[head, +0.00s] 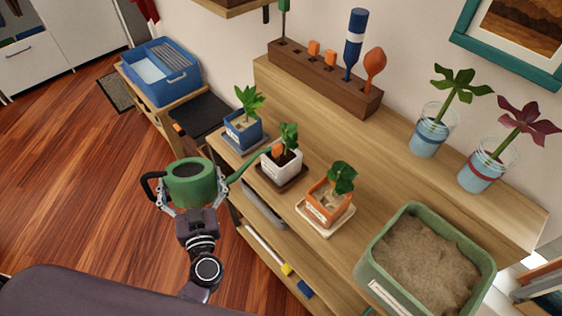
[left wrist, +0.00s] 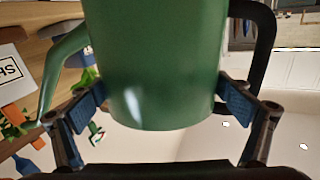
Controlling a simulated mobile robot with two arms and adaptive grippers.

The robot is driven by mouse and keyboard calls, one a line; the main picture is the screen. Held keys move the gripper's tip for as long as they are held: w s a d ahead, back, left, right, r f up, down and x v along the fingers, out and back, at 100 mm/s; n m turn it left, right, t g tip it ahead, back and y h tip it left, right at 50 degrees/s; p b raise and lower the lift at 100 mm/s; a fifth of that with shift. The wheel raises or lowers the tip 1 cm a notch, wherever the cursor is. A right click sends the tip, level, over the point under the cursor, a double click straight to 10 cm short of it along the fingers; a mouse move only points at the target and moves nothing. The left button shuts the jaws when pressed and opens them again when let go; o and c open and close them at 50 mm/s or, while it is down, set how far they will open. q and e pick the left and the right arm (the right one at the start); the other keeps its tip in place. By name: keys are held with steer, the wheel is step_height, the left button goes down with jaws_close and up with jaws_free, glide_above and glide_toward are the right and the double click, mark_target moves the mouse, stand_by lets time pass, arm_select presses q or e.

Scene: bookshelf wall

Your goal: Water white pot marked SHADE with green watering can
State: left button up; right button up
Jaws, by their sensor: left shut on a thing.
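My left gripper (head: 187,203) is shut on the green watering can (head: 192,187), left of the shelf top; the can looks roughly upright. Its black handle points left, and its long thin spout reaches right, with the tip beside or over the white pot (head: 281,172). The white pot stands on a dark saucer and holds a small green plant, an orange piece and dark soil. Its label is unreadable in the head view. In the left wrist view the can (left wrist: 155,70) sits between both fingers, and a white surface with partial letters (left wrist: 10,72) shows at the left edge.
A blue pot (head: 243,133) and an orange pot (head: 325,201) with pale soil flank the white one. A green tub of soil (head: 378,277), two glass jars with cuttings (head: 430,135) (head: 481,170) and a wooden tool rack (head: 322,83) share the shelf top.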

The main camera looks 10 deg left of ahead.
mark_target(155, 176)
arm_select(q)
steer(key=shift+r, duration=0.2)
steer(key=shift+s+a+r+p, duration=0.15)
steer(key=shift+a+r+p, duration=0.25)
steer(key=shift+p, duration=0.1)
steer(key=s+a+r+p, duration=0.1)
steer(key=a, duration=0.1)
steer(key=s+a+r+p, duration=0.1)
steer(key=a+p, duration=0.1)
steer(key=s+a+r+p, duration=0.1)
steer(key=a+p, duration=0.1)
steer(key=shift+s+a+r, duration=0.1)
steer(key=shift+s, duration=0.05)
